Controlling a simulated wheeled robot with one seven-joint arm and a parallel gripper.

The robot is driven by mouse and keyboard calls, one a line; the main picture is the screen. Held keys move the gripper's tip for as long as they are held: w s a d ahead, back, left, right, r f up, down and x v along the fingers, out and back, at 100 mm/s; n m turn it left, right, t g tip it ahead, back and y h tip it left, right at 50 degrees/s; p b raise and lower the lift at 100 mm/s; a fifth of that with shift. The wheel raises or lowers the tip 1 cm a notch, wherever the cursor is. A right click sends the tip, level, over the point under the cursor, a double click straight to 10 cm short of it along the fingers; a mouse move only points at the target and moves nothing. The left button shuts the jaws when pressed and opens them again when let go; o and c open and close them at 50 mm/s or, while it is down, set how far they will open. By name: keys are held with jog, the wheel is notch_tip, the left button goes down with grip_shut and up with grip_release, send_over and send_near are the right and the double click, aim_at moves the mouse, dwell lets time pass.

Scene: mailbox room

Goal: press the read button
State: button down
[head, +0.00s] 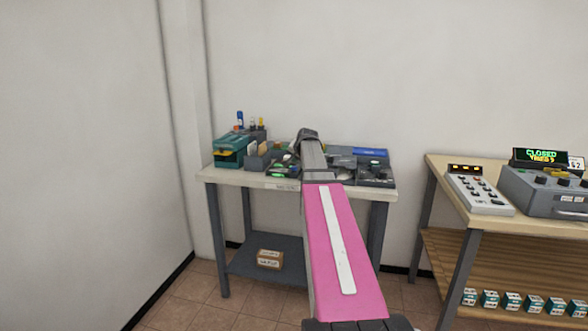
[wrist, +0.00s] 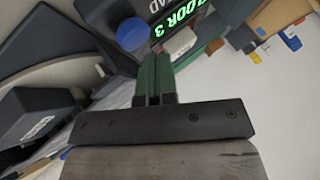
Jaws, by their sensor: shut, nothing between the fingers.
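In the wrist view, a round blue button (wrist: 131,33) sits on a dark device (wrist: 118,10), beside lettering of which "AD" shows. A display (wrist: 180,22) on that device reads "DOOR 3" in green. My gripper (wrist: 155,58) is shut and empty, its green fingers together. The fingertips appear just below and right of the blue button in the picture; I cannot tell whether they touch the device. In the head view my arm reaches over the left table (head: 285,185), and my fingertips and the button cannot be made out.
A pale block (wrist: 179,44) lies close to the fingertips. A teal box (head: 233,146) and other devices crowd the left table. Open floor lies between the tables.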

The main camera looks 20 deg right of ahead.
aim_at(295, 167)
jog(key=shift+r, duration=0.1)
jog(key=shift+r, duration=2.45)
